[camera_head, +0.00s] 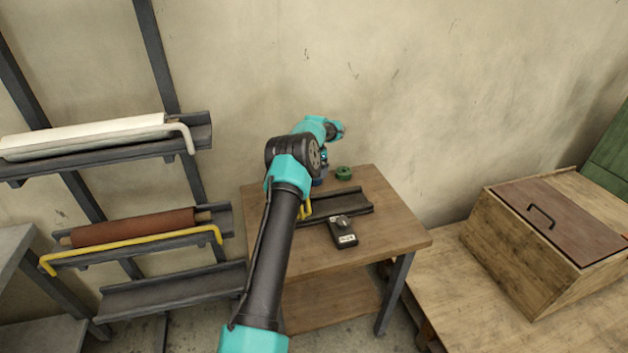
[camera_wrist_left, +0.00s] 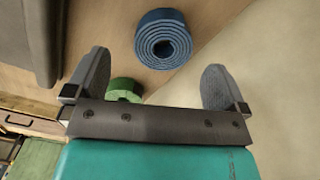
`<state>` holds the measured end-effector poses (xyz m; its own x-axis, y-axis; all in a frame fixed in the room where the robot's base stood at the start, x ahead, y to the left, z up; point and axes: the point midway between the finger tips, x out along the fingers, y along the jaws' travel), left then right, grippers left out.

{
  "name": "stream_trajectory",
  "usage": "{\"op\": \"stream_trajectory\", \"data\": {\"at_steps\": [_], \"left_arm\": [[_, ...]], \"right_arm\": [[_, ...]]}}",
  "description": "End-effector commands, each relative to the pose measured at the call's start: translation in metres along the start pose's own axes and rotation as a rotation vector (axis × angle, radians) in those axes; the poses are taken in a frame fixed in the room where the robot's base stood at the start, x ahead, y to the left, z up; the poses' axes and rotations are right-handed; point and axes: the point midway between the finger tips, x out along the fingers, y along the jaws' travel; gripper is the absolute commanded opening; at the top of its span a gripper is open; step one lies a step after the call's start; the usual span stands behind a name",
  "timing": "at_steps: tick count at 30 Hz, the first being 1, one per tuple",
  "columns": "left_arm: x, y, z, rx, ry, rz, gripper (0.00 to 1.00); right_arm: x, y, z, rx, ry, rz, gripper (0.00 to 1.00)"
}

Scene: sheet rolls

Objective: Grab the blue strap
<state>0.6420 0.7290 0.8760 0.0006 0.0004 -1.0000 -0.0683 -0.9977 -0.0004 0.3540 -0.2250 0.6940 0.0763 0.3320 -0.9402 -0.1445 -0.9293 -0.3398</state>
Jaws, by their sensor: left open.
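The blue strap (camera_wrist_left: 163,40) is a rolled coil lying on the wooden table top, near the top middle of the left wrist view. In the head view only a small blue part (camera_head: 318,182) shows beside my arm, and the rest is hidden. My left gripper (camera_wrist_left: 157,65) is open and empty, its two grey fingers spread wide. The blue coil appears between and beyond the fingertips, apart from both. I cannot make out the fingers in the head view. My right gripper is not in view.
A green coil (camera_head: 344,173) lies close by on the table (camera_head: 390,230), also showing in the left wrist view (camera_wrist_left: 124,88). A dark channel tray (camera_head: 345,205) and a small black device (camera_head: 343,232) are nearer. A wall rises behind. A wooden box (camera_head: 545,225) stands right; roll racks (camera_head: 170,290) stand left.

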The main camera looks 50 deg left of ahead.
Motion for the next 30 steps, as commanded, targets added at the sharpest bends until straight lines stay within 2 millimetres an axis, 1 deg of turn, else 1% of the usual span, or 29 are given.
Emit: {"op": "stream_trajectory", "data": {"at_steps": [9,12,27,30], "left_arm": [[0.040,-0.005,-0.002,0.001,-0.002,0.002,1.00],[0.048,-0.005,-0.002,0.001,0.001,0.001,1.00],[0.049,-0.005,-0.002,0.001,0.001,0.001,1.00],[0.049,-0.005,-0.002,0.001,0.001,0.001,0.91]], "right_arm": [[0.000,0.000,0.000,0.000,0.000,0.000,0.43],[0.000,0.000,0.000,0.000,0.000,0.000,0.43],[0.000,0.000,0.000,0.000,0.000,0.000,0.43],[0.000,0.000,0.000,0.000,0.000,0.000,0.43]]}}
